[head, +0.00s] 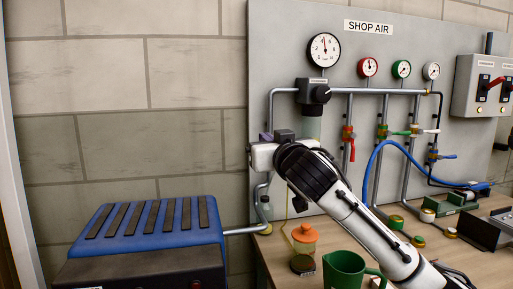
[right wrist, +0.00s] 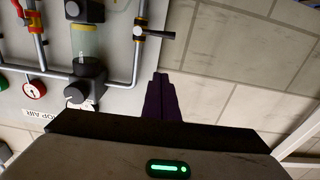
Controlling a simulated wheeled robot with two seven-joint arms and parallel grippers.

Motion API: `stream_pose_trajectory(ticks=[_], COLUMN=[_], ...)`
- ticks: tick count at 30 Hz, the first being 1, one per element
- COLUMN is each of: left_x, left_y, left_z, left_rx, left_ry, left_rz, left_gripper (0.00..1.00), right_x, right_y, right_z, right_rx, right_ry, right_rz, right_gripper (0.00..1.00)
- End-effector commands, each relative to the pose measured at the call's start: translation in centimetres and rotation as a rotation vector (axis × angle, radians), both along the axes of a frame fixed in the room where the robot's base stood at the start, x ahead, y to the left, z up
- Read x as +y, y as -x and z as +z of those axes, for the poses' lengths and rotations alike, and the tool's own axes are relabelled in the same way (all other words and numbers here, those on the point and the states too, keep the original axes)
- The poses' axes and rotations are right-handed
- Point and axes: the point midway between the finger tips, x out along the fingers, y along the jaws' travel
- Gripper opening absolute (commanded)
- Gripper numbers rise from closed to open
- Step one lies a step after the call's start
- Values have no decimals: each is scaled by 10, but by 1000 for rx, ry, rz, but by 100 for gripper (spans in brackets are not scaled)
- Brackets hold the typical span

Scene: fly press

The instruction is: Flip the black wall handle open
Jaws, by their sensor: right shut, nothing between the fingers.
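The black wall handle (right wrist: 152,34) shows in the right wrist view, at a valve on the grey pipe. It sticks out across the pipe, to the right. In the head view it is hidden or cannot be told apart behind my arm. My right gripper (right wrist: 160,78) has its purple fingers together with nothing between them. In the wrist view its tips are below the handle, apart from it in the picture. In the head view my right gripper (head: 265,137) is in front of the left pipe of the panel. My left gripper is out of view.
The regulator (head: 313,93) and large gauge (head: 323,49) are close above my right gripper. Red (head: 351,150) and green valve handles are to the right. A blue compressor (head: 150,225) stands lower left; an orange-lidded jar (head: 305,236) and green mug (head: 343,270) are on the bench below.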

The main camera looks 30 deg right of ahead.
Motion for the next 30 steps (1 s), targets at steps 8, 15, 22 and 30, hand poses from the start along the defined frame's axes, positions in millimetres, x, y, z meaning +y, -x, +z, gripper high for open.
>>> stream_pose_trajectory(ticks=[8, 15, 22, 30], left_x=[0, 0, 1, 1], left_y=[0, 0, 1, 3], left_z=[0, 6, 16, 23], left_rx=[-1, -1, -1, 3], left_ry=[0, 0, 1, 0], left_rz=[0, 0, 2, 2], left_gripper=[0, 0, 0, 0], right_x=[0, -6, -16, -26], right_y=[0, -20, -62, -100], right_z=[-1, 1, 3, -8], right_rx=[1, 3, 4, 7], right_ry=[1, -1, -1, 2], right_rz=[0, -2, -2, 0], right_gripper=[0, 0, 0, 0])
